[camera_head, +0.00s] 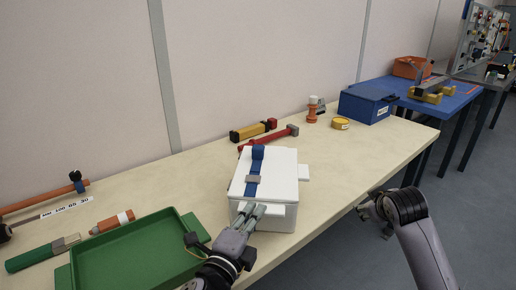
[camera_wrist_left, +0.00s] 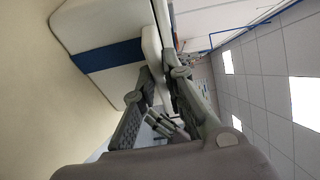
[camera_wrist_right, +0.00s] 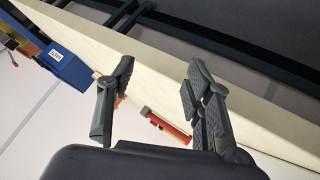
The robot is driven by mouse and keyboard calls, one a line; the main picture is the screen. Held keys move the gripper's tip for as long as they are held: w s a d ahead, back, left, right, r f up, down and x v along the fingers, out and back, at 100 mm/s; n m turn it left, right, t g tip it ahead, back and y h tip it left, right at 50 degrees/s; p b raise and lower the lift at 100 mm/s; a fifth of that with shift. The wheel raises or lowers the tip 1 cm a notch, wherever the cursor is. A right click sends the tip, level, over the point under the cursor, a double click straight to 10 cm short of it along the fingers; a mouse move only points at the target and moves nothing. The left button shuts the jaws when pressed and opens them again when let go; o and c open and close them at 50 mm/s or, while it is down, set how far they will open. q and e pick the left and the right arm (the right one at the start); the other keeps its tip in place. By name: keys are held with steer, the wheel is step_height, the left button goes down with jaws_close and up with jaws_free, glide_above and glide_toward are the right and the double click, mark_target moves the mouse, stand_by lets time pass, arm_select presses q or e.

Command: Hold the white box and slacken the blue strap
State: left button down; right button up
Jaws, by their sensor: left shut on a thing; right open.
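The white box (camera_head: 284,215) stands on the table in the head view, with a white tab on its right side and another at its front. The blue strap (camera_head: 253,188) runs over its lid through a grey buckle (camera_head: 253,179); a rolled blue part sits at the back edge. My left gripper (camera_head: 258,212) is shut on the front white tab of the box. In the left wrist view the box (camera_wrist_left: 100,22) and strap (camera_wrist_left: 107,56) lie beyond the fingers (camera_wrist_left: 160,85). My right gripper (camera_head: 366,208) is open and empty, off the table's front edge, right of the box; its fingers (camera_wrist_right: 155,100) are spread.
A green tray (camera_head: 130,255) lies left of the box. Behind the box are a red hammer (camera_head: 270,137) and a yellow-black tool (camera_head: 252,130). A blue toolbox (camera_head: 367,103) stands farther right. The tabletop right of the box is clear.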

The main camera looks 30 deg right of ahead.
steer(key=w+d+r+m+t, duration=0.1)
steer(key=w+r+m, duration=0.1)
steer(key=w, duration=0.1)
steer(key=w+r+m+t+y, duration=0.1)
steer(key=w+r, duration=0.1)
steer(key=w, duration=0.2)
steer(key=w+d+r+m+t, duration=0.1)
steer(key=w+r+m+t, duration=0.1)
steer(key=w+r, duration=0.1)
steer(key=shift+w+d+m+y, duration=0.3)
steer(key=shift+w+d, duration=0.05)
steer(key=shift+w, duration=0.15)
steer(key=w+a+m+y, duration=0.2)
steer(key=w+m+y, duration=0.1)
steer(key=w+m, duration=0.15)
steer(key=m+g+y, duration=0.1)
steer(key=m+y, duration=1)
steer(key=m, duration=0.3)
glide_toward(261, 147)
steer(key=d+r, duration=0.2)
steer(key=d, duration=0.2)
steer(key=a+f, duration=0.1)
steer(key=a+f+g+y, duration=0.1)
steer(key=shift+w+a, duration=0.35)
steer(key=shift+a, duration=0.05)
steer(key=x, duration=1)
steer(key=shift+a, duration=0.15)
steer(key=shift+w+a+f, duration=0.2)
steer(key=shift+w+a, duration=0.15)
steer(key=shift+a, duration=0.05)
